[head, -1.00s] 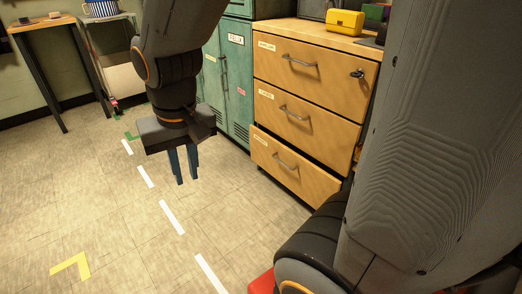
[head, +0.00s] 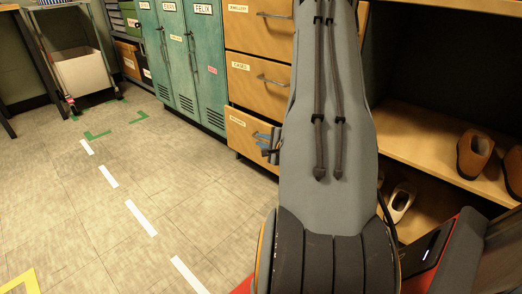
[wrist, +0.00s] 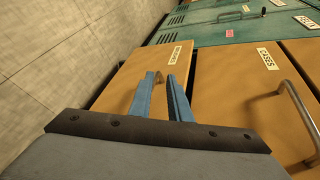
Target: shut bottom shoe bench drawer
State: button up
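The bottom drawer (head: 243,143) of the wooden drawer unit has a tan front with a white label too small to read. It stands out a little from the front above it, and my arm hides its right part in the head view. In the wrist view its front (wrist: 128,72) fills the middle. My gripper (head: 264,143) is at this front, partly hidden behind my arm. In the wrist view the two blue fingers (wrist: 162,80) are apart, with part of a metal handle showing by their tips. I cannot tell whether they touch it.
The middle drawer (head: 245,78), labelled CASES, sits above with a bar handle. Green lockers (head: 180,60) stand to the left. Open shelves (head: 420,135) with shoes are on the right. The floor (head: 150,190) at the left is clear, with tape marks.

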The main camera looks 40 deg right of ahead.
aim_at(265, 142)
jog(key=s+d+f+m+t+b, duration=0.1)
jog(key=s+d+f+m+t, duration=0.1)
jog(key=s+d+f+m, duration=0.15)
jog(key=shift+n+h, duration=0.3)
jog(key=shift+n, duration=0.05)
jog(key=b+x, duration=0.1)
jog(key=x, duration=0.1)
jog(key=b+x, duration=0.1)
jog(key=x, duration=0.2)
jog(key=b+x, duration=0.2)
jog(key=x, duration=0.1)
jog(key=shift+a, duration=0.3)
grip_shut()
